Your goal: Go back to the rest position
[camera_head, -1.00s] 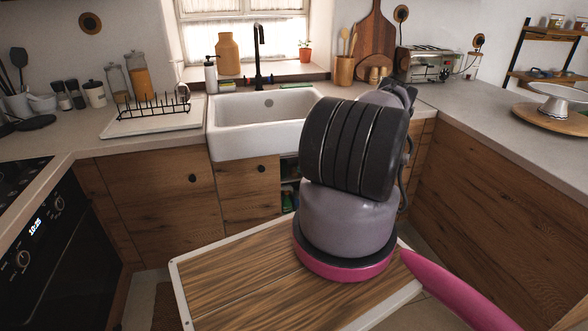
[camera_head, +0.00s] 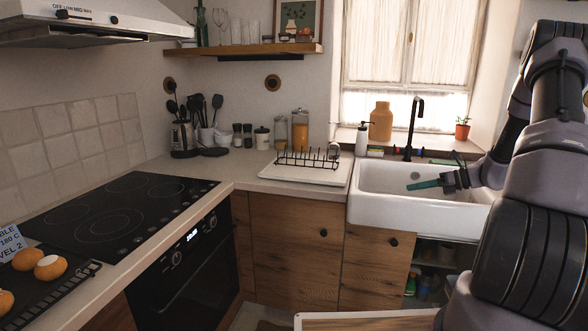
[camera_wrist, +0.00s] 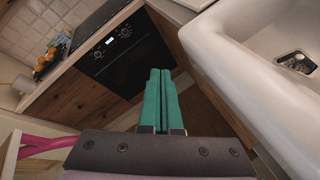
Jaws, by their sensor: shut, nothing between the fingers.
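My gripper (camera_head: 426,184) shows in the head view over the white sink (camera_head: 421,217), at the end of my arm, which fills the right side. In the wrist view, its two teal fingers (camera_wrist: 161,100) lie side by side, pressed together with nothing between them. The wrist view shows the white sink's rim close by on the right and the dark oven front (camera_wrist: 128,58) beyond the fingertips.
A black dish rack (camera_head: 307,158) stands left of the sink. The black tap (camera_head: 413,128) rises behind it. The black hob (camera_head: 118,207) and a tray with bread rolls (camera_head: 50,267) are at the left. The floor before the oven looks clear.

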